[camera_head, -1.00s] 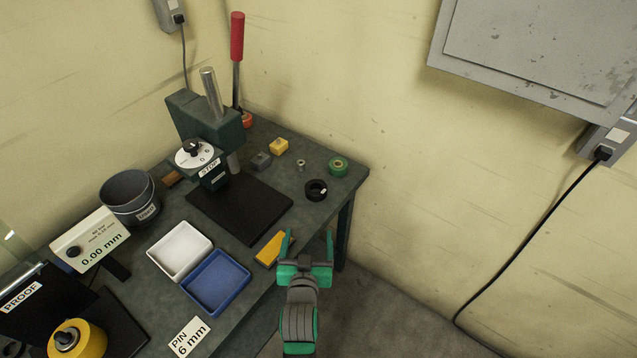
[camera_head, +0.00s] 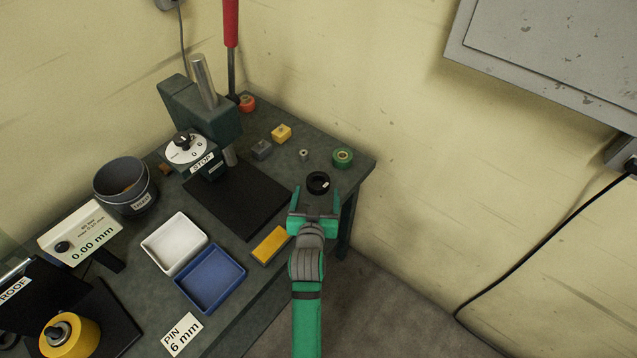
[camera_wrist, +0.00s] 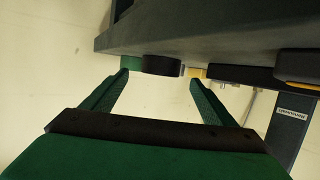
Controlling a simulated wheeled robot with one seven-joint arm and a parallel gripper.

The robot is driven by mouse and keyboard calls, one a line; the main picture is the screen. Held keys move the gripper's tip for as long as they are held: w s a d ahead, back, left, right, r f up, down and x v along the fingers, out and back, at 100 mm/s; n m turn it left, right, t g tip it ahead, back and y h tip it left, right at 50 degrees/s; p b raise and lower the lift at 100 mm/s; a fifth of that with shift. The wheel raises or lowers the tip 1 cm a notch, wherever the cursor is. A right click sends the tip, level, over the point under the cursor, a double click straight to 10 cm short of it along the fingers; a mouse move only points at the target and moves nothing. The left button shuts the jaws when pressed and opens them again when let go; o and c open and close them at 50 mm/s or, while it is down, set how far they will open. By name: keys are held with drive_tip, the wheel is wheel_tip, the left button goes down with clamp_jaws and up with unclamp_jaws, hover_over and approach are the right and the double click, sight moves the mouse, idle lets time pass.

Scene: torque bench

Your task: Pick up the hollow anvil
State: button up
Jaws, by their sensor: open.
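No label marks the hollow anvil; the black ring (camera_head: 318,182) with an open centre may be it, but I cannot be sure. It lies flat near the right end of the bench. My gripper (camera_head: 315,199) is open and empty, just in front of the black ring in the head view. In the wrist view, the black ring (camera_wrist: 160,65) shows beyond and between the open fingertips of my gripper (camera_wrist: 160,80), apart from them. A small grey ring (camera_head: 303,155) and a green ring (camera_head: 342,158) lie behind it.
A yellow bar (camera_head: 270,245) lies left of my gripper at the bench edge. The press (camera_head: 205,125) with its black plate (camera_head: 240,203) stands to the left. A grey block (camera_head: 262,150) and a yellow block (camera_head: 281,133) lie farther back. White and blue trays (camera_head: 208,278) are front left.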

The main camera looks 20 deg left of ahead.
sight(319, 176)
drive_tip(key=shift+x, duration=2.6)
drive_tip(key=shift+r, duration=0.15)
drive_tip(key=c, duration=1.4)
drive_tip(key=shift+r, duration=0.15)
drive_tip(key=c, duration=0.4)
